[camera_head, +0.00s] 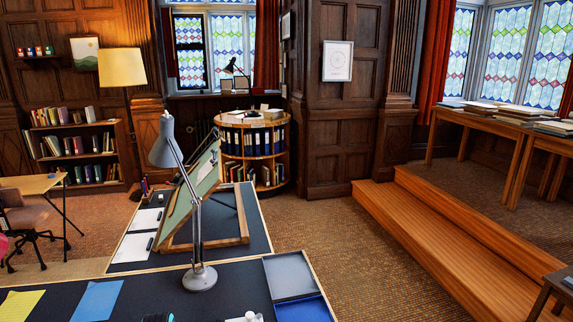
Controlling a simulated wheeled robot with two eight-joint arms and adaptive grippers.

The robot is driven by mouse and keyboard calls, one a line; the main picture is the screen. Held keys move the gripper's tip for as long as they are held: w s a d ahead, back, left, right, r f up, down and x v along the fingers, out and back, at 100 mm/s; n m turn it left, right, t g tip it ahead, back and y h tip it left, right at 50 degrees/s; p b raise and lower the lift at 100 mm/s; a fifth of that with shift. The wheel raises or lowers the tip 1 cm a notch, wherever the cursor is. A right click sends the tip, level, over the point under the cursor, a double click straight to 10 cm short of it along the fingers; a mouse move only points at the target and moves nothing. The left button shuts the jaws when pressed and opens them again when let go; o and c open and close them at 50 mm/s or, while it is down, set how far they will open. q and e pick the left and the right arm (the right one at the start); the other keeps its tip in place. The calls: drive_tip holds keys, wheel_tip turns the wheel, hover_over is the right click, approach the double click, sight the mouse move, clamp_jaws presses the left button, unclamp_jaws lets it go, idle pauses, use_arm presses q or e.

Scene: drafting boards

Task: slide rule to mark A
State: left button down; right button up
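A tilted drafting board (207,178) with a pale green face stands on a wooden frame on the dark desk (150,290). I see the board at a steep angle, and the grey desk lamp (198,235) stands in front of part of it. I cannot make out a rule or a mark A on it. Neither of my grippers is in view.
Yellow (20,304) and blue (97,300) sheets lie at the desk's front left. A tray with a blue compartment (303,310) sits at the right edge. Small, cut-off items show at the bottom edge. Carpet (350,270) is clear to the right, before wooden steps (440,235).

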use_arm(q)
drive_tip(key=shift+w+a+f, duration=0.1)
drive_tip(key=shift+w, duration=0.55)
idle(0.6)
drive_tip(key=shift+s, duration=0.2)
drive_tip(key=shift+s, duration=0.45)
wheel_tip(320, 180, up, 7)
drive_tip(key=p, duration=0.5)
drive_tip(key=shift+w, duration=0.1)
